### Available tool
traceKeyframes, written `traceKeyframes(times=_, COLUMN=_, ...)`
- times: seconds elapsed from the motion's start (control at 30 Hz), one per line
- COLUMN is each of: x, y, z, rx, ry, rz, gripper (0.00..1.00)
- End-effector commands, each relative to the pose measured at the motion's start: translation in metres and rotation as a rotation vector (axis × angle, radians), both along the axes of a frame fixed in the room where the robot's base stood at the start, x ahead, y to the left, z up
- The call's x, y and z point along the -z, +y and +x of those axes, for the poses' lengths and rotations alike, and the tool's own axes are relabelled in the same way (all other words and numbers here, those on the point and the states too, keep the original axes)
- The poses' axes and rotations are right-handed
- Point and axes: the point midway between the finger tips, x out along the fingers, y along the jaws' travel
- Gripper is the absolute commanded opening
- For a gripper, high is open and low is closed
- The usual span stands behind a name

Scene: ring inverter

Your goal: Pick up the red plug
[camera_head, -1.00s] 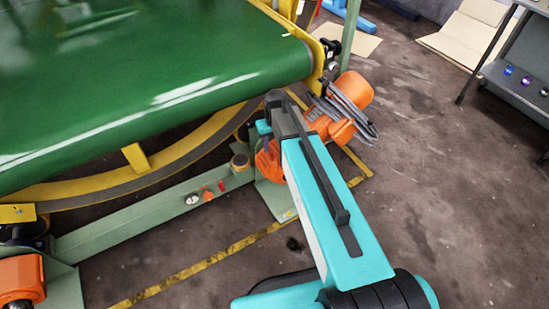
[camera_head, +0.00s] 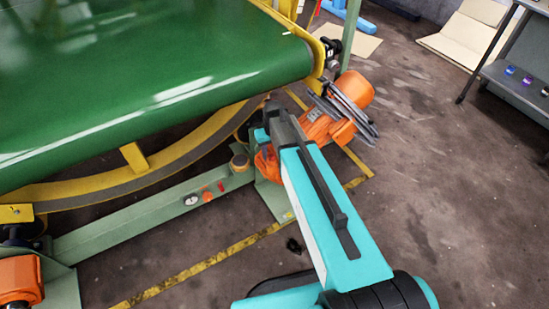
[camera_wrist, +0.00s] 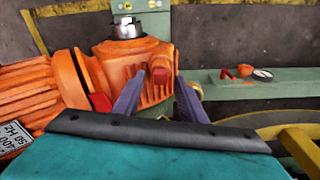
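In the wrist view, a dull red plug-like knob (camera_wrist: 160,69) sticks out of the orange gear housing (camera_wrist: 124,58), seen between my finger tips. My gripper (camera_wrist: 160,82) is open, one finger on each side of this knob. I see no clear contact with it, and the depth gap is hard to judge. In the head view the arm reaches to the orange drive under the conveyor corner, and the arm hides the knob there. A smaller red piece (camera_head: 221,186) lies on the green beam; it also shows in the wrist view (camera_wrist: 226,74).
The green conveyor belt (camera_head: 150,70) and its yellow curved frame (camera_head: 135,182) stand close left of my arm. An orange motor (camera_head: 352,90) lies just beyond it. A gauge (camera_head: 191,200) sits on the beam (camera_head: 140,212). The floor to the right is open.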

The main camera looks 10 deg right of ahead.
Motion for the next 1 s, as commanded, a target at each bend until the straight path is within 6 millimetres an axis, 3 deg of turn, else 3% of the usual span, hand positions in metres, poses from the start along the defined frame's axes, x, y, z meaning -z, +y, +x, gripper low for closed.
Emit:
traceKeyframes(times=0.5, x=0.0001, y=-0.0001, z=-0.0001, rx=0.0, ry=0.0, rz=0.0, gripper=0.38)
traceKeyframes(times=0.53, x=0.0001, y=-0.0001, z=-0.0001, rx=0.0, ry=0.0, rz=0.0, gripper=0.36)
traceKeyframes(times=0.77, x=0.0001, y=-0.0002, z=0.0, rx=0.0, ry=0.0, rz=0.0, gripper=0.0)
traceKeyframes(times=1.0, x=0.0001, y=-0.0003, z=-0.0001, rx=0.001, ry=0.0, rz=0.0, gripper=0.0)
